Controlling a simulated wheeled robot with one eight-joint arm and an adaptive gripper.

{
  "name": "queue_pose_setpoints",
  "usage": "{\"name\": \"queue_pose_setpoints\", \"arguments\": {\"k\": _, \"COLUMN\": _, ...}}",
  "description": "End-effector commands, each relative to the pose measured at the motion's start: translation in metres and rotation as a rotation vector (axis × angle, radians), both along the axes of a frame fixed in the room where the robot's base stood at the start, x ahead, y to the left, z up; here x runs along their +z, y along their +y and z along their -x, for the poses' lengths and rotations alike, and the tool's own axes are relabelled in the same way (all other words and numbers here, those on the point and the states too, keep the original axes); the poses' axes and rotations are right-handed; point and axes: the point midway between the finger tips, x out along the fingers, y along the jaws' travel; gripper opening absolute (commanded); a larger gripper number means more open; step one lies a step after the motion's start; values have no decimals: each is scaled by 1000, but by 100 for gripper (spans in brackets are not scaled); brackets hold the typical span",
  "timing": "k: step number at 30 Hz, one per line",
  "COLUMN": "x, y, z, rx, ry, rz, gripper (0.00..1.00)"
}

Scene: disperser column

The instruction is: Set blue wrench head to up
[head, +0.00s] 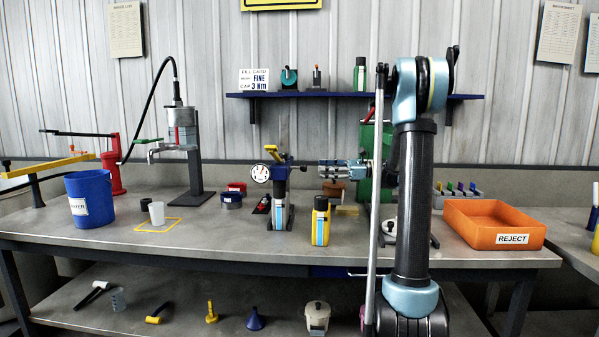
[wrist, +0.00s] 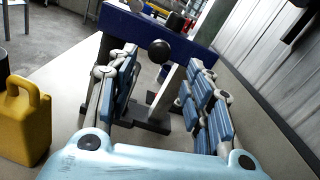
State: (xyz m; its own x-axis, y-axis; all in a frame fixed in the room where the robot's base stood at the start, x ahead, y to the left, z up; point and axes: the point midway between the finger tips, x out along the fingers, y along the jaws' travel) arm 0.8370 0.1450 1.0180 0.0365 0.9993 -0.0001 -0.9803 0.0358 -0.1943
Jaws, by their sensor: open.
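A bench column (head: 280,200) with a blue head (head: 281,172) stands mid-bench, with a dial and a yellow-black lever at its top. I cannot tell whether this is the task's wrench head. My gripper (head: 322,170) is just right of the column, pointing left. In the wrist view its open fingers (wrist: 163,60) frame the post and knob, with nothing held between them.
A yellow can (head: 320,222) stands close in front of the column and below my gripper. A green stand (head: 366,165) is behind my arm. An orange reject bin (head: 494,224) is at right, a blue bucket (head: 90,198) at left. A shelf (head: 330,96) hangs above.

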Motion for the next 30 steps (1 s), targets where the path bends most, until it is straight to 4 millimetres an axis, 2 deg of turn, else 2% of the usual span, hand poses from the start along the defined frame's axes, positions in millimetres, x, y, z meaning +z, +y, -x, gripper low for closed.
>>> {"name": "queue_pose_setpoints", "arguments": {"k": 9, "x": 0, "y": 58, "z": -1, "rx": 4, "ry": 0, "rz": 0, "gripper": 47}}
{"name": "queue_pose_setpoints", "arguments": {"k": 15, "x": 0, "y": 87, "z": -3, "rx": 3, "ry": 0, "rz": 0, "gripper": 47}}
{"name": "queue_pose_setpoints", "arguments": {"k": 21, "x": 0, "y": 103, "z": -3, "rx": 3, "ry": 0, "rz": 1, "gripper": 47}}
{"name": "queue_pose_setpoints", "arguments": {"k": 30, "x": 0, "y": 105, "z": -3, "rx": 3, "ry": 0, "rz": 1, "gripper": 47}}
